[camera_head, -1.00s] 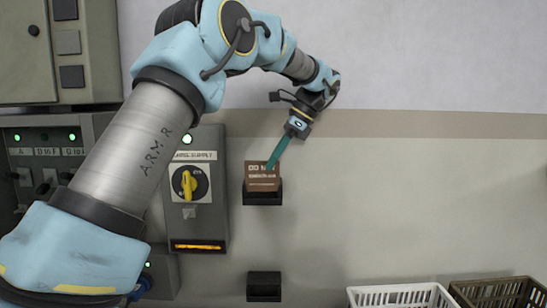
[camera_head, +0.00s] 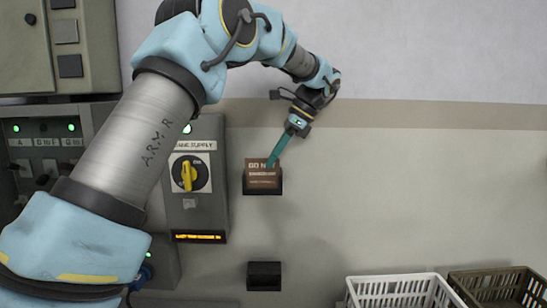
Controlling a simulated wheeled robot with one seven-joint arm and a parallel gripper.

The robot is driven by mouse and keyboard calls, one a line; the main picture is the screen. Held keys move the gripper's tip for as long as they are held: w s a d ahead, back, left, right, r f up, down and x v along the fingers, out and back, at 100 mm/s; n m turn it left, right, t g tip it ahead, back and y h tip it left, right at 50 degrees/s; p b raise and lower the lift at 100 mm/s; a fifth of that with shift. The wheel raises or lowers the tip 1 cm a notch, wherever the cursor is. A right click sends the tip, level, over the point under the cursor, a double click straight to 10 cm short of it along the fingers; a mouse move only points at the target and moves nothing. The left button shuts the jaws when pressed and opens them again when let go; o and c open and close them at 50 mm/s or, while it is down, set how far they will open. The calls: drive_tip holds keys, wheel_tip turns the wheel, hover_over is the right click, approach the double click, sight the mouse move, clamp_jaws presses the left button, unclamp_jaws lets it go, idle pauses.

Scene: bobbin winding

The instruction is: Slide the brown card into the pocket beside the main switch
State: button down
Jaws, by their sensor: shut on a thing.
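The brown card (camera_head: 262,170) has pale printed lettering and stands upright in the black wall pocket (camera_head: 263,190) to the right of the main switch (camera_head: 190,173). Its lower part is behind the pocket's front; its upper part shows above. My gripper (camera_head: 271,163) has teal fingers, shut on the card's upper right part, coming down from the upper right. The fingertips cover a bit of the lettering. The main switch has a yellow handle, pointing roughly up and down, on a grey box.
A second black pocket (camera_head: 264,275) sits lower on the wall and looks empty. A white basket (camera_head: 395,290) and a brown basket (camera_head: 495,285) stand at the lower right. Grey control panels (camera_head: 45,130) fill the left. The wall right of the card is clear.

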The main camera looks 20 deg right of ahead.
drive_tip(key=shift+f, duration=0.1)
drive_tip(key=shift+f, duration=0.3)
idle(0.4)
drive_tip(key=c, duration=0.9)
unclamp_jaws()
drive_tip(key=shift+c, duration=0.2)
drive_tip(key=v, duration=1)
drive_tip(key=shift+d+r, duration=0.15)
drive_tip(key=shift+r, duration=0.2)
